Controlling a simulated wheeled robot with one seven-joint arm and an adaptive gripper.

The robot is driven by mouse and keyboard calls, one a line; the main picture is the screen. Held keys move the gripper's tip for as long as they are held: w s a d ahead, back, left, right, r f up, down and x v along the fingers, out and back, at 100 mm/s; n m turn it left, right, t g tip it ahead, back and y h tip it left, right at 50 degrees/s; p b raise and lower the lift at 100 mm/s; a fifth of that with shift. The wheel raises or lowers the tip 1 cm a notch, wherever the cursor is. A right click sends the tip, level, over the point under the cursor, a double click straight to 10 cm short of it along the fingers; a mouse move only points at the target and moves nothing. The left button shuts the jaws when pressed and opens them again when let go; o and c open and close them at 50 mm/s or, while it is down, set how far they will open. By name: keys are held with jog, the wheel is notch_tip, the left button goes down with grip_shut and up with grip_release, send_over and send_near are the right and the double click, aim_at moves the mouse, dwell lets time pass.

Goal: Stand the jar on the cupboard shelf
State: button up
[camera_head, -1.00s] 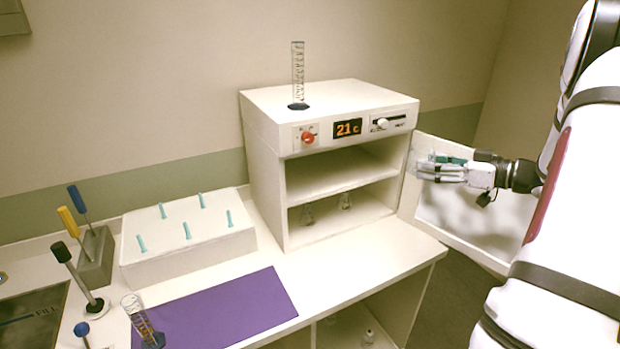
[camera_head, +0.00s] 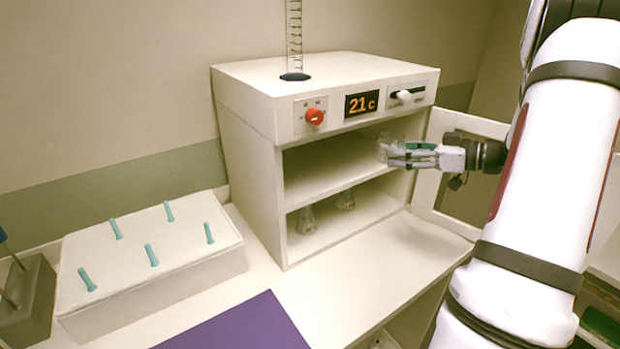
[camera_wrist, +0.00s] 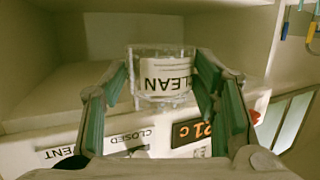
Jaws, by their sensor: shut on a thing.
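A clear glass jar (camera_wrist: 152,102) with a white label reading CLEAN sits between the finger pads of my gripper (camera_wrist: 163,78) in the wrist view. In the head view the jar (camera_head: 385,146) is small and see-through, at the tip of my gripper (camera_head: 397,153). My gripper is shut on the jar, at the right side of the cupboard's open upper compartment. The cupboard (camera_head: 245,150) is white, with an upper shelf (camera_head: 315,183) whose visible part is bare. How far inside the opening the jar is cannot be told.
The open cupboard door (camera_head: 428,190) stands behind my gripper on the right. Small glass flasks (camera_head: 306,222) stand in the lower compartment. A graduated cylinder (camera_head: 294,45) stands on top of the cupboard. A white rack with teal pegs (camera_head: 150,260) and a purple mat (camera_head: 240,328) are at left.

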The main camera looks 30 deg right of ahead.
jog(key=s+a+f+b, duration=0.2)
jog(key=a+b, duration=0.7)
jog(key=a, duration=0.8)
jog(key=b, duration=0.3)
send_over(325, 179)
jog(key=shift+f, duration=0.9)
jog(key=shift+f+b, duration=0.45)
jog(key=shift+f, duration=1.25)
jog(key=shift+f, duration=0.1)
jog(key=o, duration=1.2)
